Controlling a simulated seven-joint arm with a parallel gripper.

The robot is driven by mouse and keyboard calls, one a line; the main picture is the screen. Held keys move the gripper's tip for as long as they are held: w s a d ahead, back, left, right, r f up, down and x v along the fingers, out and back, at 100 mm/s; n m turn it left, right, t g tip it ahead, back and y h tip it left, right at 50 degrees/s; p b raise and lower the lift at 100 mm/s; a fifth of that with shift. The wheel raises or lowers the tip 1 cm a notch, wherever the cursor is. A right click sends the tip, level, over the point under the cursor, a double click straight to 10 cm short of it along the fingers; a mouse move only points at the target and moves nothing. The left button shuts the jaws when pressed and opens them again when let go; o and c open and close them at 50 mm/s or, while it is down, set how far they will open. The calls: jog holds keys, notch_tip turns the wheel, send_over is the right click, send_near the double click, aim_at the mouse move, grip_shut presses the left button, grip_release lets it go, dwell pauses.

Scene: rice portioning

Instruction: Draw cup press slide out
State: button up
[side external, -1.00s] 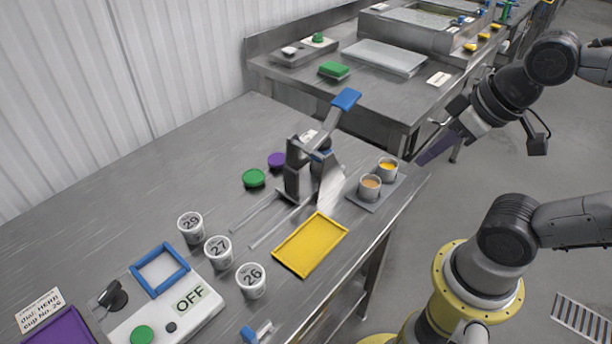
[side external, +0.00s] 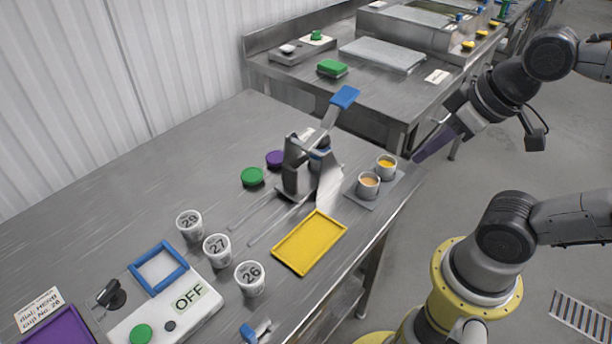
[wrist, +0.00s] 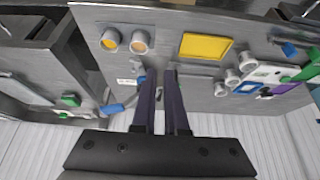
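Three white cups numbered 29 (side external: 189,226), 27 (side external: 217,251) and 26 (side external: 250,279) stand upright in a row on the steel table. A press (side external: 309,170) with a raised blue-ended lever (side external: 345,97) stands behind a yellow tray (side external: 309,243), with slide rails running toward the cups. Two small cups, one orange (side external: 368,185) and one yellow (side external: 386,167) inside, sit on a grey holder. My gripper (side external: 417,159) is right of that holder, near the table's right edge. In the wrist view its purple fingers (wrist: 161,72) are apart with nothing between them.
Green (side external: 252,177) and purple (side external: 275,158) discs lie left of the press.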

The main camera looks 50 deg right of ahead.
jog(key=shift+o, duration=1.2)
jog(key=shift+r, duration=0.4)
jog(key=shift+o, duration=1.1)
jog(key=w+r, duration=0.4)
jog(key=shift+w+a+r+m+g, duration=0.2)
jog(key=shift+w+m+g, duration=0.1)
jog(key=shift+w, duration=0.05)
jog(key=g, duration=0.5)
send_over(290, 191)
notch_tip(290, 191, down, 9)
jog(key=f, duration=1.4)
jog(key=shift+w+d, duration=0.2)
jog(key=shift+d, duration=0.1)
jog(key=shift+r, duration=0.1)
grip_shut()
